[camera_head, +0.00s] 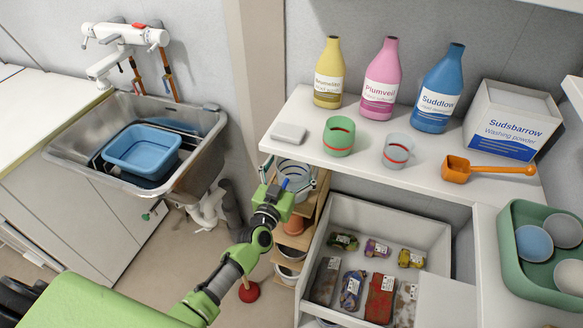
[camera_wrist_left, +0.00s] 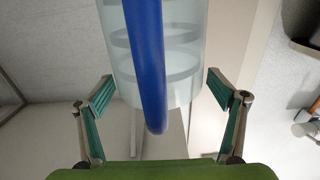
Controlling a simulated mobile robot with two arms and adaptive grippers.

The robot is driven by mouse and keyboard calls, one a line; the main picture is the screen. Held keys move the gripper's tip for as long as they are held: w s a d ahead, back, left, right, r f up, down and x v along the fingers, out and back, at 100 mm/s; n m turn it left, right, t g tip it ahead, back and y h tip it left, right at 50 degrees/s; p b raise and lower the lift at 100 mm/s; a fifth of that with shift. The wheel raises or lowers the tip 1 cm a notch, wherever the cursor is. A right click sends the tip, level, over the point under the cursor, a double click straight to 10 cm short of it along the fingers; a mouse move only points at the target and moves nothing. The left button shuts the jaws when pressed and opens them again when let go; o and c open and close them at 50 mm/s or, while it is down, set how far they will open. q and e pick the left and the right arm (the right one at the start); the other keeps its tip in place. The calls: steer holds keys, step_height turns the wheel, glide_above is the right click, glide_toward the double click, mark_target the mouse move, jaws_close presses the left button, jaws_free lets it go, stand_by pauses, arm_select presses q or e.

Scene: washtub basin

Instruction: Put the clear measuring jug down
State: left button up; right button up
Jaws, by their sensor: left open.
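The clear measuring jug (camera_head: 298,172) with a blue handle is at the top of a narrow wooden rack, below the front left edge of the white shelf. Its clear wall (camera_wrist_left: 180,75) and blue handle fill the upper middle of the left wrist view. My left gripper (camera_head: 280,190) is at the handle side of the jug. In the wrist view its two fingers (camera_wrist_left: 157,92) are spread, one on each side of the handle, with gaps to it. The jug's base is hidden in the head view.
The rack (camera_head: 292,240) holds several items on lower levels. The white shelf (camera_head: 300,125) carries bottles, a green cup (camera_head: 339,136), a grey cup (camera_head: 397,151), an orange scoop (camera_head: 456,170) and a powder box (camera_head: 512,122). A sink (camera_head: 190,180) with a blue basin (camera_head: 142,149) stands left.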

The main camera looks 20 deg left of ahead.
arm_select(q)
steer(key=s, duration=1.2)
steer(key=shift+a+r, duration=0.15)
steer(key=shift+a, duration=0.1)
steer(key=shift+d, duration=0.1)
